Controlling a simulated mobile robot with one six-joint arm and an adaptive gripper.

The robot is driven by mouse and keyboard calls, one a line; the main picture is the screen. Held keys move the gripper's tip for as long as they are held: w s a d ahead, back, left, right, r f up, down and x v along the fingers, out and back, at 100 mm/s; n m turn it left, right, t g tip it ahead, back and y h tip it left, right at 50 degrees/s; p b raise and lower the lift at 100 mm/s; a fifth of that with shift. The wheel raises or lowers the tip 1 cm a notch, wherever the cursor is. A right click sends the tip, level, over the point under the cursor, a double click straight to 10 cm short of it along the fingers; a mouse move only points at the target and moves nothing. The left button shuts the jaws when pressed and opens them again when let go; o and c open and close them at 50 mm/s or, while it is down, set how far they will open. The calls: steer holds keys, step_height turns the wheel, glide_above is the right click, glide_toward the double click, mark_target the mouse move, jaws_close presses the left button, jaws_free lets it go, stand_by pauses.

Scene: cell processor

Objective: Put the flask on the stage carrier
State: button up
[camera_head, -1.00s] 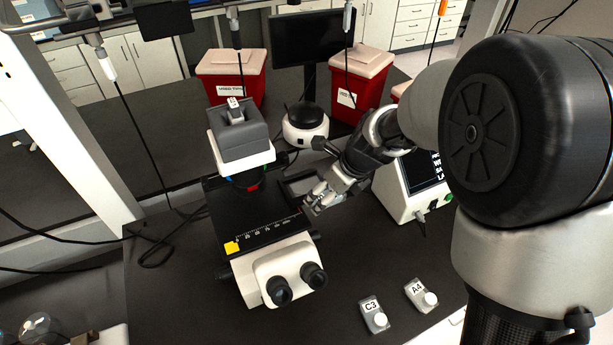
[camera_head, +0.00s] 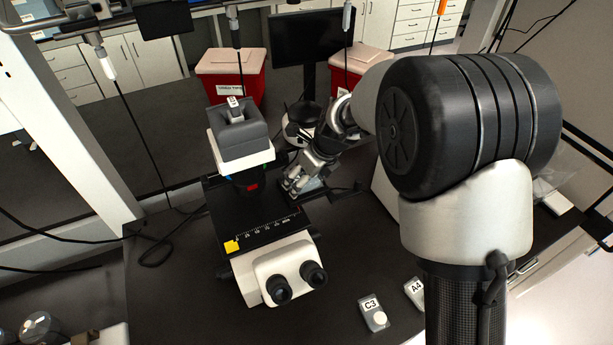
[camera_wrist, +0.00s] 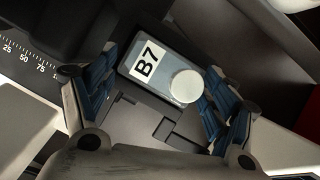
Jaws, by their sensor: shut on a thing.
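The flask (camera_wrist: 148,58) is a flat clear-grey one with a white cap and the label B7. In the wrist view it lies between the blue pads of my gripper (camera_wrist: 162,80), which is shut on it. A dark grey stepped piece (camera_wrist: 135,118), apparently the stage carrier, shows just below the flask; I cannot tell whether they touch. In the head view my gripper (camera_head: 297,184) is at the right edge of the black microscope stage (camera_head: 235,212), and the flask is hard to make out there.
The microscope's white eyepiece head (camera_head: 280,265) stands in front and its grey upper housing (camera_head: 240,140) behind. Flasks C3 (camera_head: 373,314) and A4 (camera_head: 415,292) lie on the dark bench at the front. Red bins (camera_head: 232,82) and a monitor (camera_head: 300,45) stand behind.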

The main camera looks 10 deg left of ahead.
steer(key=o, duration=1.5)
steer(key=shift+f, duration=0.15)
steer(key=s+d+r+n+p, duration=0.1)
steer(key=s+d+r+n, duration=0.15)
steer(key=d+r, duration=0.4)
steer(key=s+d+r+n+p, duration=0.1)
steer(key=s+d+r+n, duration=0.2)
steer(key=r, duration=0.7)
steer(key=s+d+r+n+h, duration=0.1)
steer(key=s+d+n, duration=0.4)
steer(key=s, duration=0.3)
steer(key=s+d+r+n+t+h, duration=0.1)
steer(key=s+d+n, duration=0.5)
steer(key=s+n, duration=0.1)
steer(key=s+d+n+t+h, duration=0.1)
steer(key=s+d+n, duration=0.4)
steer(key=s+n, duration=0.2)
steer(key=shift+s+d+r+h, duration=0.2)
steer(key=shift+s, duration=0.45)
steer(key=shift+s+d+r+h, duration=0.15)
steer(key=shift+s+r+h, duration=0.05)
steer(key=shift+s, duration=0.45)
